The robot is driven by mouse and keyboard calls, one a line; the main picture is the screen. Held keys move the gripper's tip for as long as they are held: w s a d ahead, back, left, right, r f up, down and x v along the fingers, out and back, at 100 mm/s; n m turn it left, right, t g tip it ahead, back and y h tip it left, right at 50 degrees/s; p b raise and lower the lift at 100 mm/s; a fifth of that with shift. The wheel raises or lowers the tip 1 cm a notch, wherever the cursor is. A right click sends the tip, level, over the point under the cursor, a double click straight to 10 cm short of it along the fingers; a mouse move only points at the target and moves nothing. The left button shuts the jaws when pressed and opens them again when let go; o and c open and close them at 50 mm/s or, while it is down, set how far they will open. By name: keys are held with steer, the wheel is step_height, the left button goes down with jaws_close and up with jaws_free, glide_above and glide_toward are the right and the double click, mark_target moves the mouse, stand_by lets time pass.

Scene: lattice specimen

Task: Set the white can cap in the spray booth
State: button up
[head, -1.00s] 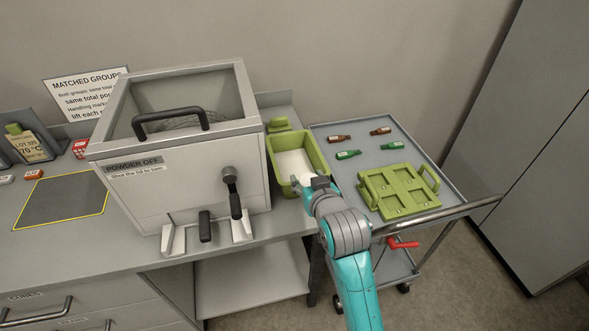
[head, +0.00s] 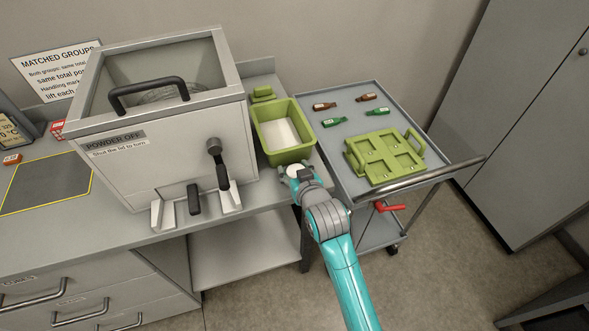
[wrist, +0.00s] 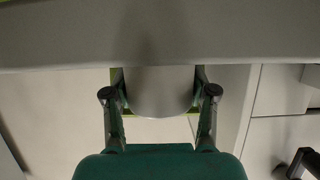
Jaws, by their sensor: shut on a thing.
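The white can cap (head: 296,169) is a pale round piece held at the end of my arm, just in front of the green tray. My gripper (head: 292,174) is shut on it. In the wrist view the cap (wrist: 160,95) sits between the two dark fingers, with its rounded edge towards the palm. The fingers touch its sides. A large grey box (head: 180,165) labelled POWDER OFF stands on the bench, left of my gripper, and may be the spray booth. Its top lid, with a black handle and clear window, looks shut. Wire mesh shows dimly inside.
The green tray (head: 258,140) with a white floor stands right of the box. A grey trolley (head: 385,184) carries a green rack (head: 368,170) and several small bottles. A lever (head: 217,160) sticks out of the box front. A yellow-outlined mat (head: 45,182) is bare.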

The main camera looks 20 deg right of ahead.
steer(key=shift+f, duration=0.15)
steer(key=o, duration=0.8)
steer(key=shift+r, duration=0.2)
steer(key=v, duration=1.2)
